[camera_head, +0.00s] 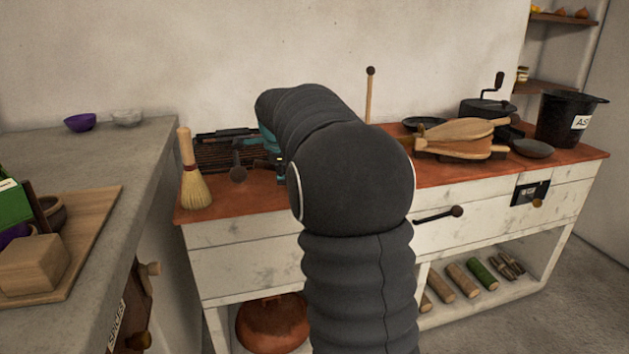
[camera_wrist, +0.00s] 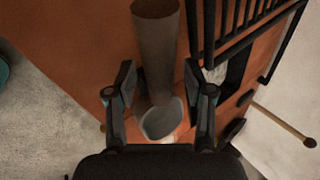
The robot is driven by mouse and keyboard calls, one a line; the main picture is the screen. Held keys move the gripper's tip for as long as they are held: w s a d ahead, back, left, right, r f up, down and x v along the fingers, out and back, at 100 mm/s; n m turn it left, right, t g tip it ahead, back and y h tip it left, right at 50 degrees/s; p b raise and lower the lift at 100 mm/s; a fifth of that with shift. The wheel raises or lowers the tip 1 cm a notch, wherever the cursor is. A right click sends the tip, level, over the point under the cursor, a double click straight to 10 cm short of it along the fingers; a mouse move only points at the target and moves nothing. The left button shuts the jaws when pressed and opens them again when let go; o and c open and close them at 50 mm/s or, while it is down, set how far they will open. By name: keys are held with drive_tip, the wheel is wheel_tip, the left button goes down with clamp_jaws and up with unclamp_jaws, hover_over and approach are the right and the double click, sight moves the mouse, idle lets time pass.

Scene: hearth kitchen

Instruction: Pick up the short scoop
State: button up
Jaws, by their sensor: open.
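My gripper (camera_wrist: 162,98) is open in the wrist view, one finger on each side of a grey-brown scoop. The scoop (camera_wrist: 157,55) looks like a thick round handle with a paler, rounded bowl at its lower end. The bowl lies between the fingers, with a visible gap on the left; I cannot tell if either finger touches it. In the head view my arm hides most of the gripper, which reaches over the left part of the terracotta worktop (camera_head: 450,172). A small dark round thing at the rack there may be the scoop, but I cannot tell.
A black rack (camera_wrist: 240,35) stands close beside the right finger. A broom (camera_head: 192,180) stands at the worktop's left end. A stick with a dark knob (camera_head: 369,95) stands by the wall. Bellows (camera_head: 455,140), a grinder and a black bucket (camera_head: 568,118) fill the right side.

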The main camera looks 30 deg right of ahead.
drive_tip(key=shift+c, duration=0.2)
clamp_jaws()
drive_tip(key=shift+r, duration=0.1)
drive_tip(key=shift+r, duration=0.6)
wheel_tip(320, 180, up, 3)
drive_tip(key=shift+f, duration=0.1)
drive_tip(key=s+d+r, duration=0.6)
drive_tip(key=d+r, duration=0.1)
drive_tip(key=d, duration=0.3)
drive_tip(key=shift+p, duration=0.3)
